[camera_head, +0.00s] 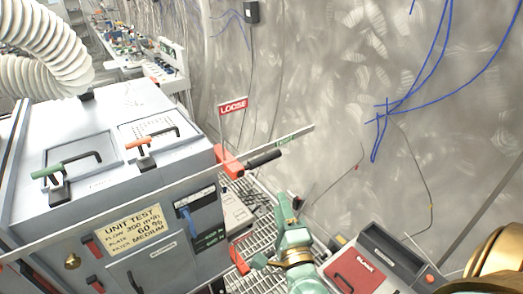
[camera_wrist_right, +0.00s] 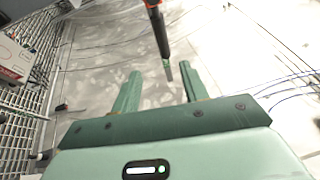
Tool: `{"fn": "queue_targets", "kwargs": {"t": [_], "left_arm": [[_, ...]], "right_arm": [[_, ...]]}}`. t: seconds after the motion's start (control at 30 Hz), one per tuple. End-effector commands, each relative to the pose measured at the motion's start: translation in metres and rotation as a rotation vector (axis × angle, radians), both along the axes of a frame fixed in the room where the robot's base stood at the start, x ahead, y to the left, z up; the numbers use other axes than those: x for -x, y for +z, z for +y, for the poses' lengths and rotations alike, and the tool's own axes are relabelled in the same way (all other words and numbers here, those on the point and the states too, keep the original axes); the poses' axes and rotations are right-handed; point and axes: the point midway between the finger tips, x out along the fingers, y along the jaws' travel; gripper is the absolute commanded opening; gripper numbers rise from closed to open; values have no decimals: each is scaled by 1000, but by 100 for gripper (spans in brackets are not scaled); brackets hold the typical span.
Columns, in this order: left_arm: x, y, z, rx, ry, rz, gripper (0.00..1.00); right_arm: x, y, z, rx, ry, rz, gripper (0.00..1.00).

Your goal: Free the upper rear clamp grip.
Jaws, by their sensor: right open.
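The upper rear clamp has a red-orange body (camera_head: 228,160) at the unit's upper right corner, with a black grip (camera_head: 263,158) sticking out to the right. A "LOOSE" sign (camera_head: 233,106) stands behind it. My green right gripper (camera_head: 288,205) is below and right of the grip in the head view, apart from it. In the right wrist view, the black grip (camera_wrist_right: 159,32) comes down from above, its end showing between my open, empty fingers (camera_wrist_right: 158,85). Whether they touch it I cannot tell. My left gripper is not in view.
The grey filter unit (camera_head: 120,215) fills the left, with handles on top. Another red clamp part (camera_head: 238,260) sits lower on its right side. A metal bar (camera_head: 300,133) juts out behind the grip. A red-lidded case (camera_head: 355,270) is at lower right. White hoses (camera_head: 50,60) are at upper left.

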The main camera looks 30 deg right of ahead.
Motion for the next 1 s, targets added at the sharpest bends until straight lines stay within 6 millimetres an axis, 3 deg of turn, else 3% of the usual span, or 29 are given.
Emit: {"fn": "queue_targets", "kwargs": {"t": [0.17,0.33,0.47,0.7,1.0], "left_arm": [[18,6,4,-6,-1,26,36],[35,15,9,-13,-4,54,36],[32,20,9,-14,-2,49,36],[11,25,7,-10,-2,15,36],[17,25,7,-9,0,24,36]], "right_arm": [[-18,7,-6,-2,-2,-5,44],[-57,16,-19,0,-1,-5,44],[-89,20,-29,1,0,-4,44],[-134,26,-45,1,-1,-2,44],[-152,29,-51,-1,0,0,44]]}}
